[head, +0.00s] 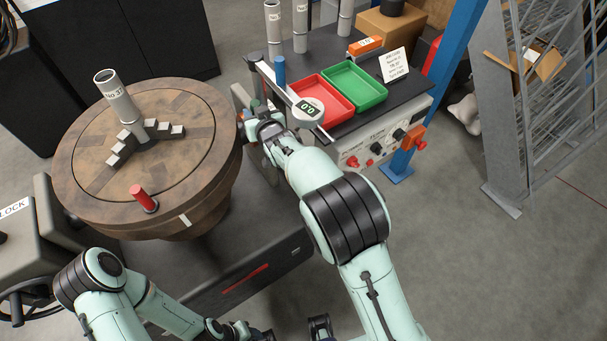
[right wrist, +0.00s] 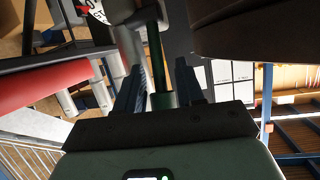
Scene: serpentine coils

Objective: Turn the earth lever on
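In the right wrist view, a dark green upright rod (right wrist: 161,70), likely the earth lever, stands between the blue fingers of my right gripper (right wrist: 159,82). The fingers look spread, with a narrow gap at the left finger; contact on the right side is unclear. A grey fitting joins the rod's top. In the head view my right gripper (head: 255,120) is between the round wooden table and the bench, and its own wrist mostly hides the lever. My left gripper (head: 250,333) is at the bottom edge, partly cut off, and its fingers cannot be read.
The round wooden table (head: 85,200) carries a grey cylinder (head: 120,103) and a red peg (head: 143,198). The bench holds red (head: 322,102) and green (head: 355,88) trays and a round gauge (head: 307,110). Open floor lies at right.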

